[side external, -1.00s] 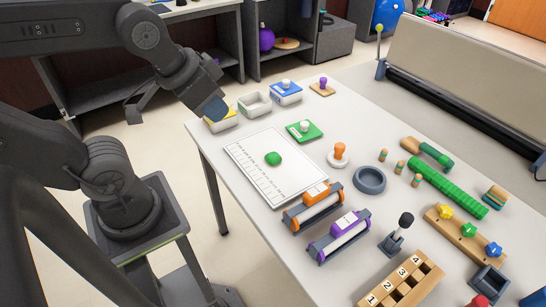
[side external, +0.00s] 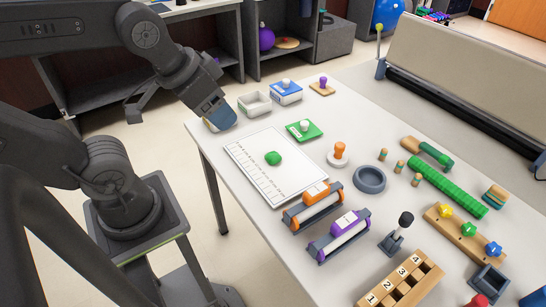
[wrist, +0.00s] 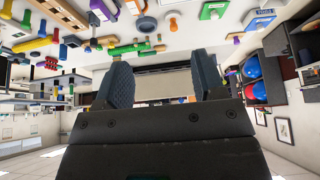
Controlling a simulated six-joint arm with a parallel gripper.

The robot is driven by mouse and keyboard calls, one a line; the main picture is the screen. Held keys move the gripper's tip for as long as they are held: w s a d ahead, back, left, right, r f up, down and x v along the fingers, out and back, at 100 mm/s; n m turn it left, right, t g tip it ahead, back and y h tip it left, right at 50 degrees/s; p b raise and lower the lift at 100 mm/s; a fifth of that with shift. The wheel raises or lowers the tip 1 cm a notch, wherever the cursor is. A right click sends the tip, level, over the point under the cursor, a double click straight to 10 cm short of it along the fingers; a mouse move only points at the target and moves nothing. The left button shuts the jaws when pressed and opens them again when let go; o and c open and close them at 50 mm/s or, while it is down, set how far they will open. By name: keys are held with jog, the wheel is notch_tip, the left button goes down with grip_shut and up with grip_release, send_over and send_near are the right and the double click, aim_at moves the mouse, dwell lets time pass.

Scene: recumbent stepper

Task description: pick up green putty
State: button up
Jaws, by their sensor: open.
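The green putty (side external: 273,158) is a small round lump lying on a white ruled sheet or board (side external: 262,180) near the table's left side. My gripper (side external: 222,116) hangs at the table's far left corner, up and to the left of the putty in the side view and apart from it. In the wrist view my gripper (wrist: 163,85) shows two dark textured fingers spread apart with nothing between them. I cannot make out the putty in the wrist view.
A green block with a white knob (side external: 304,130), a grey open box (side external: 254,103) and a blue-topped box (side external: 286,92) stand near the putty. Orange (side external: 313,204) and purple (side external: 339,236) rollers lie in front. The sheet around the putty is clear.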

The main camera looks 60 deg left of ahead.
jog(key=shift+o, duration=1.1)
jog(key=n+g+y, duration=0.1)
jog(key=n+g, duration=0.5)
jog(key=n, duration=1.2)
send_over(273, 156)
jog(key=f, duration=1.7)
jog(key=d+f, duration=0.1)
jog(key=f, duration=0.8)
jog(key=shift+f, duration=0.2)
jog(key=shift+a+f, duration=0.25)
jog(key=shift+f, duration=1.25)
jog(key=shift+a+f, duration=0.2)
jog(key=shift+f, duration=1.25)
